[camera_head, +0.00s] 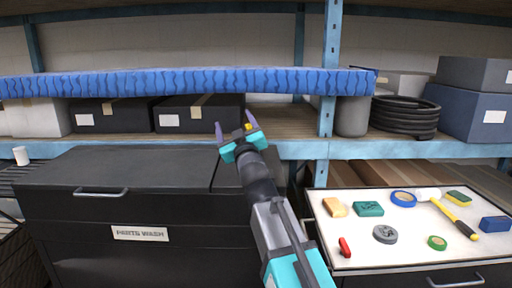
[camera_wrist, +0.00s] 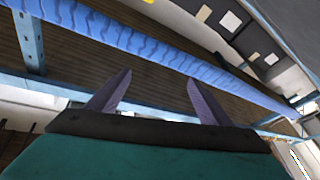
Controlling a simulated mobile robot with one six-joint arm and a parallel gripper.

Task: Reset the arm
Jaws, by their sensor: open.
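My arm reaches up and away from the lower right middle in the head view. My gripper (camera_head: 236,128) is open, its two purple fingers spread apart in front of the shelf below the blue wavy-patterned surface. A small yellow spot shows between the fingers in the head view; I cannot tell what it is. In the wrist view my gripper (camera_wrist: 158,92) shows both fingers apart with nothing held between them.
A black parts-wash cabinet (camera_head: 120,172) is below left. A white worktop (camera_head: 335,260) at right holds several items, including a hammer (camera_head: 452,212).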

